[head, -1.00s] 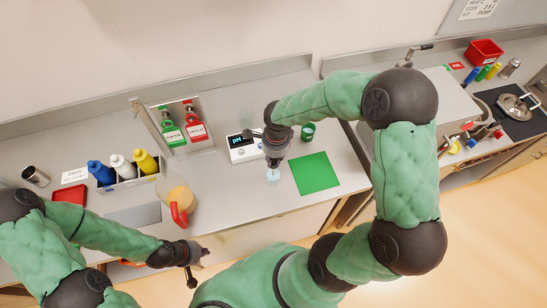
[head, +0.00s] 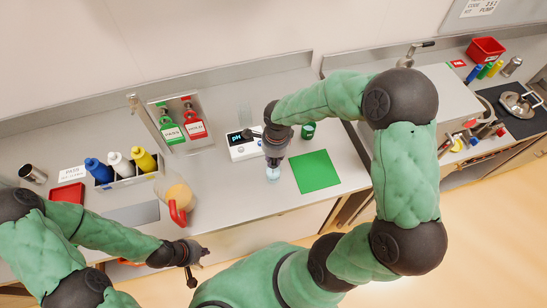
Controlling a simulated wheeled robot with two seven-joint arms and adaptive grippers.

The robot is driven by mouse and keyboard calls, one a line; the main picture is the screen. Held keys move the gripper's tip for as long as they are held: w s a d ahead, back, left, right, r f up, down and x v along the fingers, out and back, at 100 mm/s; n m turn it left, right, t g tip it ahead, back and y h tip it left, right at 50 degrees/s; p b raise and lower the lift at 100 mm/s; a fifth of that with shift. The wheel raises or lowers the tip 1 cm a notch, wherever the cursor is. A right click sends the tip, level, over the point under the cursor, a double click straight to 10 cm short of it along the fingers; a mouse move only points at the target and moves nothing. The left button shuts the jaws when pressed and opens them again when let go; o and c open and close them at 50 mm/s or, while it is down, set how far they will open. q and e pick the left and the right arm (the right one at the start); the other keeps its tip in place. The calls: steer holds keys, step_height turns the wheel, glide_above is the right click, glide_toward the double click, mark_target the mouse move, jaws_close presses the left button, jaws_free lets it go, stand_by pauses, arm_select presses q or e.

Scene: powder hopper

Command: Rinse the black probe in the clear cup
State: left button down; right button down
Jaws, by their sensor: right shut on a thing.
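My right gripper (head: 274,160) is above the counter, pointing down, just over a small clear cup with pale blue liquid (head: 272,175). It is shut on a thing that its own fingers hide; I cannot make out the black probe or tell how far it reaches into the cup. The white pH meter (head: 243,147) with a lit display stands just left of this gripper. My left gripper (head: 203,252) hangs in front of the counter's front edge, away from the cup; its finger gap is not clear.
A green mat (head: 316,171) lies right of the cup, and a green cup (head: 308,131) stands behind it. A tall clear vessel (head: 245,116) is behind the meter.

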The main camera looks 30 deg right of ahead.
steer(key=shift+r, duration=0.1)
stand_by(0.4)
step_height(320, 180, up, 8)
steer(key=p, duration=0.4)
steer(key=shift+r+p, duration=0.1)
steer(key=shift+p, duration=0.2)
